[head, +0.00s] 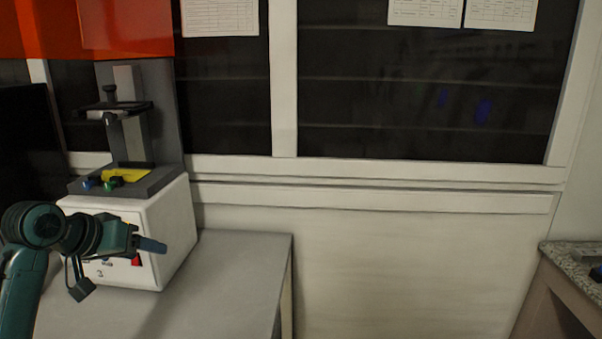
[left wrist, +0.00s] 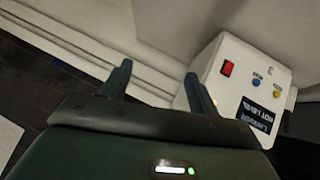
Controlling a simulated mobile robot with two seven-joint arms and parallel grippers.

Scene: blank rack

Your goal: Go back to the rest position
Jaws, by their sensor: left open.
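My left gripper (head: 140,243) is at the lower left of the head view, in front of the white box-shaped machine (head: 175,230). In the left wrist view its two fingers (left wrist: 160,88) stand well apart with nothing between them. The same kind of white machine, with a red switch, round buttons and a small display, shows beside the right finger in the left wrist view (left wrist: 245,65). I cannot tell whether finger and machine touch. My right gripper is in neither view.
The machine stands on a grey table (head: 245,265) whose front right part is bare. A dark stand (head: 132,140) with a yellow piece (head: 126,175) sits on top of it. An orange-red cabinet (head: 95,30) hangs above. A speckled counter (head: 570,262) is at far right.

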